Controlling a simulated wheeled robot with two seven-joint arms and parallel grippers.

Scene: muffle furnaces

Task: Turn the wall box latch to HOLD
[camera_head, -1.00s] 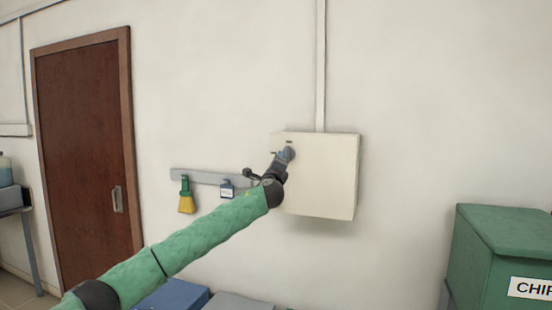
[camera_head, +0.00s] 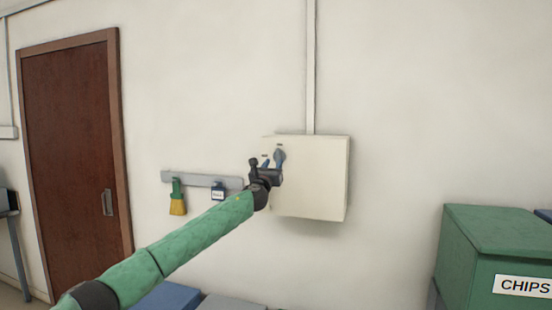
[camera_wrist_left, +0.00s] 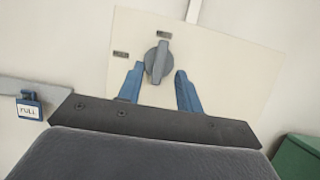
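The wall box (camera_head: 318,180) is a cream box on the wall, right of the middle in the head view. Its latch (camera_head: 280,154) is a grey round knob with a raised grip at the box's upper left. In the left wrist view the latch (camera_wrist_left: 157,62) has its grip nearly upright, towards the upper of two small labels, both too small to read. My left gripper (camera_head: 272,165) is open in front of the box. My right gripper is not in view.
A conduit (camera_head: 311,70) runs up from the box. A green CHIPS bin (camera_head: 488,255) stands at lower right. A brown door (camera_head: 72,165) is at left.

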